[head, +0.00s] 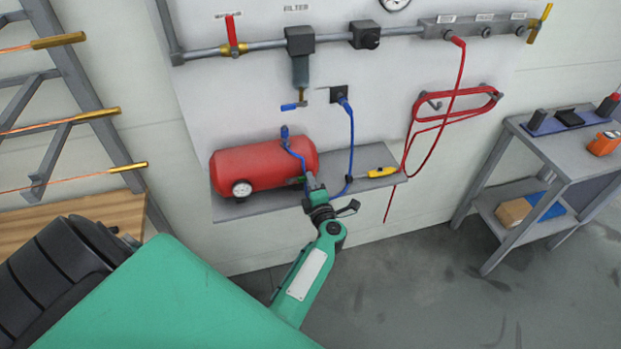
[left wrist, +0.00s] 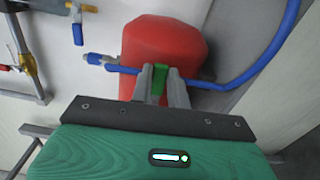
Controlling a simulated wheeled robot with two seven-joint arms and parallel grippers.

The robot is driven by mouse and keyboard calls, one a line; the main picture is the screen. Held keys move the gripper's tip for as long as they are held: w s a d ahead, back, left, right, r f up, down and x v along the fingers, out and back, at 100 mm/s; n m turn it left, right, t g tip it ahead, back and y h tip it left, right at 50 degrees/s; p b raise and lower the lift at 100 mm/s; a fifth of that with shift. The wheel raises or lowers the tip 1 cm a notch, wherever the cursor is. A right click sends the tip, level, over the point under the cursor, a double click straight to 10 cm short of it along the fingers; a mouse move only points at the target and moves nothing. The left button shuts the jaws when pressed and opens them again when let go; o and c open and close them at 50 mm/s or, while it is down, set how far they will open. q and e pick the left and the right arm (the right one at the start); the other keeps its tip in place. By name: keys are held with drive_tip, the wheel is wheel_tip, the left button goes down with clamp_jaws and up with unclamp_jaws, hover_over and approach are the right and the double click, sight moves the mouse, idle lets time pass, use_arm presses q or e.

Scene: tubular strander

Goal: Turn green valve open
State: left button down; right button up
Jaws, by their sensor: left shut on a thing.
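The green valve handle (left wrist: 160,79) sits on the blue hose line in front of the red air tank (head: 265,165). In the left wrist view the fingers of my left gripper (left wrist: 163,76) are closed around it, one on each side. In the head view my left gripper (head: 313,182) is at the right end of the tank, and it mostly hides the valve. The tank also shows in the left wrist view (left wrist: 165,40). The handle's exact angle is hard to tell. My right gripper is in neither view.
The tank lies on a wall shelf (head: 240,210) with a yellow tool (head: 381,171). A blue hose (head: 351,135) runs up to the wall. Above are a pipe with a red valve (head: 232,35) and a filter (head: 300,45). A red hose (head: 455,105) hangs right, beside a grey table (head: 560,150).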

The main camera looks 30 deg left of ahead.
use_arm(q)
drive_tip(key=shift+f+m, duration=0.25)
drive_tip(key=shift+m, duration=0.15)
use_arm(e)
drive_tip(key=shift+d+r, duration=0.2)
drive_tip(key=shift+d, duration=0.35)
use_arm(q)
drive_tip(key=c, duration=1.3)
unclamp_jaws()
drive_tip(key=shift+c, duration=0.2)
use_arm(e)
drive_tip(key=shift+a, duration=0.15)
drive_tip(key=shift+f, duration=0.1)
